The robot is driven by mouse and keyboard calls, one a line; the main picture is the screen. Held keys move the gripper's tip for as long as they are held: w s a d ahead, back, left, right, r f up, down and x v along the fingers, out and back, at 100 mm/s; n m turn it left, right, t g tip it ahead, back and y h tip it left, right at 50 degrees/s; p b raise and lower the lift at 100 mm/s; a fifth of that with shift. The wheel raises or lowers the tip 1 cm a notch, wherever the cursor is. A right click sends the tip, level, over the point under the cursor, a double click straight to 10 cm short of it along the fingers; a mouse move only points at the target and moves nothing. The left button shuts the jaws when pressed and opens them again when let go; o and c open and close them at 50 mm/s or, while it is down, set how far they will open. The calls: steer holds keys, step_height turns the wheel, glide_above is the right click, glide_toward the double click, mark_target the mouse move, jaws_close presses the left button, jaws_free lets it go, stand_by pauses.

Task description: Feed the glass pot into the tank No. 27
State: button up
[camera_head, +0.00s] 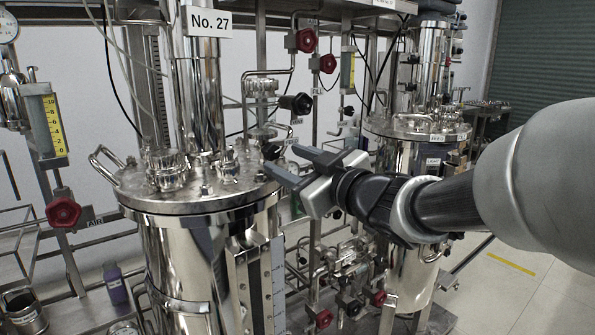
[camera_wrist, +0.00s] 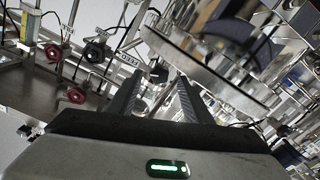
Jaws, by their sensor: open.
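Tank No. 27 (camera_head: 160,200) is the shiny steel vessel at left in the head view, with its number sign (camera_head: 208,22) above. Its round lid (camera_head: 205,198) carries several fittings and clamps. My gripper (camera_head: 282,160) is at the right edge of this lid, its fingers pointing left. The fingers are apart with nothing seen between them; they also show open in the wrist view (camera_wrist: 160,78). I cannot tell whether they touch the lid or a fitting. I cannot make out the glass pot for sure in either view.
A second steel tank (camera_head: 412,155) stands at right behind my arm. Red valve knobs (camera_head: 64,210) and pipes surround the tanks. A purple bottle (camera_head: 115,284) and an open metal container (camera_head: 22,310) sit low at left. Open floor (camera_head: 510,290) lies at lower right.

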steer(key=p+v, duration=0.2)
steer(key=v, duration=0.9)
steer(key=shift+d, duration=0.1)
steer(key=d+f+m+g+h, duration=0.1)
steer(key=d+f+m+h, duration=0.3)
steer(key=d+m+h, duration=0.65)
steer(key=s+a+f+g, duration=0.2)
steer(key=s+f+g, duration=0.25)
steer(key=s, duration=0.35)
steer(key=s+a+f+g, duration=0.2)
steer(key=s+f+g, duration=0.3)
steer(key=s, duration=0.4)
step_height(320, 180, up, 20)
steer(key=t+p, duration=0.1)
steer(key=p, duration=1.9)
steer(key=shift+w+f+m, duration=0.2)
steer(key=shift+w+m, duration=0.05)
steer(key=shift+m, duration=0.1)
